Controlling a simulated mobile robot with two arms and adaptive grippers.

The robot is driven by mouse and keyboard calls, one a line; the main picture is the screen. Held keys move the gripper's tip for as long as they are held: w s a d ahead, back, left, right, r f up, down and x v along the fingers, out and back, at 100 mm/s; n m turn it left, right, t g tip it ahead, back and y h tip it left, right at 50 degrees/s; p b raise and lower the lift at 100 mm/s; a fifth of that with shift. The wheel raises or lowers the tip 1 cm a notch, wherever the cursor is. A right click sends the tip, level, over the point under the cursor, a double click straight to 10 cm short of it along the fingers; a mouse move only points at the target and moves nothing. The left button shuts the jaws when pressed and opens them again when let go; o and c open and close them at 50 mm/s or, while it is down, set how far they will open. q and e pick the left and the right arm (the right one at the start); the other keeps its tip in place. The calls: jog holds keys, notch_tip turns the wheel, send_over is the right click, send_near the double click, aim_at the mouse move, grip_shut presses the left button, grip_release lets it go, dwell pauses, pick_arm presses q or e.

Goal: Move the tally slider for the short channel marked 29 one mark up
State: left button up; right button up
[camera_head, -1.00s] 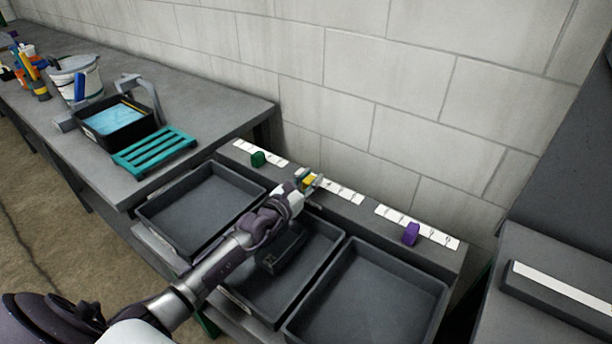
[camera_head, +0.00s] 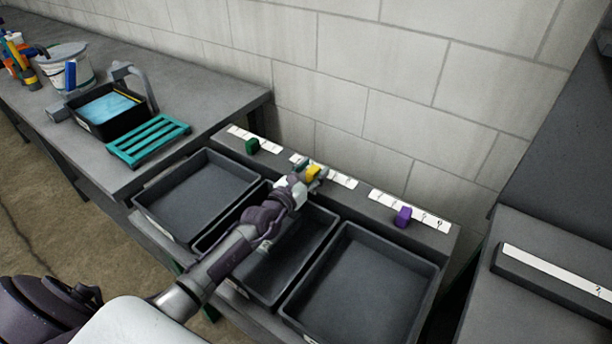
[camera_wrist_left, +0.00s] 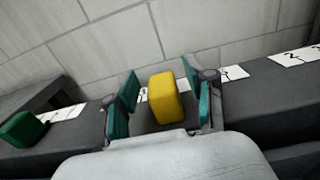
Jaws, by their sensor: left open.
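Three sliders sit along a dark ledge with white marked strips behind the trays. The green slider (camera_head: 252,146) is at the left strip, the yellow slider (camera_head: 313,172) at the middle strip (camera_head: 341,180), and the purple slider (camera_head: 403,217) at the right strip (camera_head: 433,222). I cannot read which one belongs to the channel marked 29. My left gripper (camera_head: 304,172) is at the yellow slider. In the left wrist view, the yellow slider (camera_wrist_left: 166,97) stands between the two open teal fingers (camera_wrist_left: 160,100), with gaps on both sides. The green slider (camera_wrist_left: 21,129) is at the left there. My right gripper is not seen.
Three dark trays lie before the ledge: left (camera_head: 197,196), middle (camera_head: 318,240), right (camera_head: 362,285). My left arm crosses the middle one. A bench (camera_head: 92,163) at left holds a teal rack (camera_head: 149,139), a black bin (camera_head: 113,126) and a bucket (camera_head: 68,62). A block wall (camera_head: 400,90) stands behind.

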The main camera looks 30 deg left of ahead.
pick_arm(q)
jog(key=s+a, duration=0.1)
jog(key=s, duration=1)
jog(key=shift+s+a, duration=0.3)
jog(key=shift+s, duration=0.05)
